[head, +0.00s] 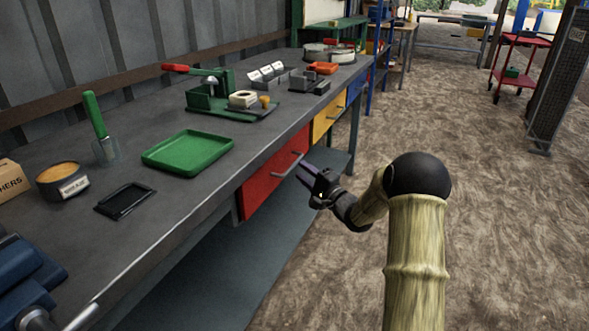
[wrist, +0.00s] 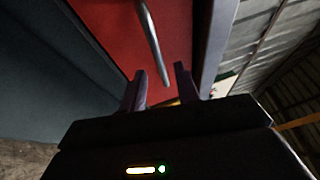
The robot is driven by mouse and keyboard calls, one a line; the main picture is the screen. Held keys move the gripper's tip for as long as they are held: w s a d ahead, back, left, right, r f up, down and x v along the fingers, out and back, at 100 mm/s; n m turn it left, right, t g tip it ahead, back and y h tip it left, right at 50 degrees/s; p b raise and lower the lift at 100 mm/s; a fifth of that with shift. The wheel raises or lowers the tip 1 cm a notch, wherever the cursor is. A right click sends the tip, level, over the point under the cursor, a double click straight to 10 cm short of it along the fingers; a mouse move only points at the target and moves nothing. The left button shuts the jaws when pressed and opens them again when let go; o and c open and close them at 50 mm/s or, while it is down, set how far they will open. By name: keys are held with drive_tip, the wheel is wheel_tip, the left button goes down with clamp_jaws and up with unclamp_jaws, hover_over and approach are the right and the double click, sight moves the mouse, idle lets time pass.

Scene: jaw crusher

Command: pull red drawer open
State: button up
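The red drawer (head: 268,180) is under the front edge of the grey workbench, and its front looks flush with the bench. Its silver bar handle (head: 287,167) runs along the drawer front. My gripper (head: 303,170) is just to the right of the handle in the head view. In the wrist view the red drawer front (wrist: 110,25) fills the top, with the handle (wrist: 153,45) coming down toward the gap between my fingers. I cannot tell how far the handle is from the fingertips.
The workbench top (head: 215,185) holds a green tray (head: 188,151), a black tray (head: 125,199) and a green press (head: 210,95). A yellow drawer (head: 328,118) and a blue drawer (head: 356,86) sit beyond the red one.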

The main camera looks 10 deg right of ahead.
sight(294, 163)
drive_tip(key=b+x, duration=0.1)
drive_tip(key=x, duration=0.4)
drive_tip(key=shift+c, duration=0.4)
clamp_jaws()
